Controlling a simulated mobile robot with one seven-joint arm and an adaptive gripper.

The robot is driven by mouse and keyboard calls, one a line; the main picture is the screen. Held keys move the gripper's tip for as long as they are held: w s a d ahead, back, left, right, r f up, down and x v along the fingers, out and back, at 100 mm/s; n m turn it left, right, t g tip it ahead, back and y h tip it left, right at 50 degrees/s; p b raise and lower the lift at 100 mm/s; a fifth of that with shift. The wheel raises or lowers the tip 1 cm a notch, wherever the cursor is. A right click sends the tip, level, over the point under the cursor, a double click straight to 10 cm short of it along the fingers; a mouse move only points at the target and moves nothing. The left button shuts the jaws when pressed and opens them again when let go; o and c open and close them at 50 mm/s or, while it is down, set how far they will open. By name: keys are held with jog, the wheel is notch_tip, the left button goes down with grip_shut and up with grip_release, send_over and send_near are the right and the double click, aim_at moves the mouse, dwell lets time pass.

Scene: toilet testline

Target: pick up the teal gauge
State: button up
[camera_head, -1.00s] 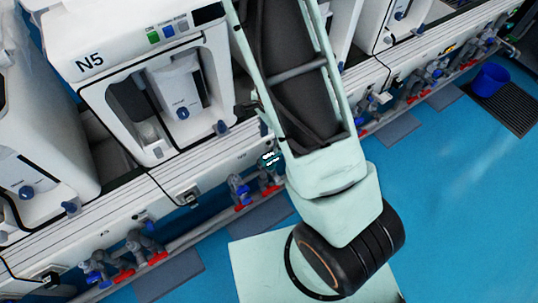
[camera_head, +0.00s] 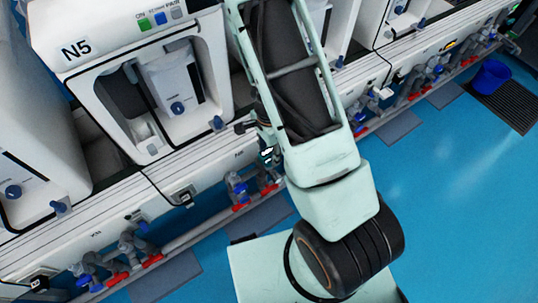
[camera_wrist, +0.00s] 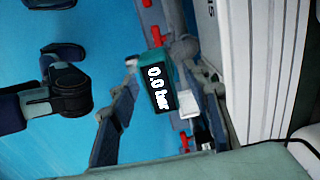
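In the head view a dark part of my gripper (camera_head: 247,127) sticks out left of my arm, above the gauge.
A white bench front (camera_head: 150,195) runs diagonally, with machine N5 (camera_head: 130,90) above it. Pipes with blue and red valves (camera_head: 240,190) line its lower edge. A blue bucket (camera_head: 490,76) stands at the far right. The blue floor (camera_head: 455,190) is open at right.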

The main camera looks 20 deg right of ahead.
grip_shut()
jog(key=shift+r, duration=0.2)
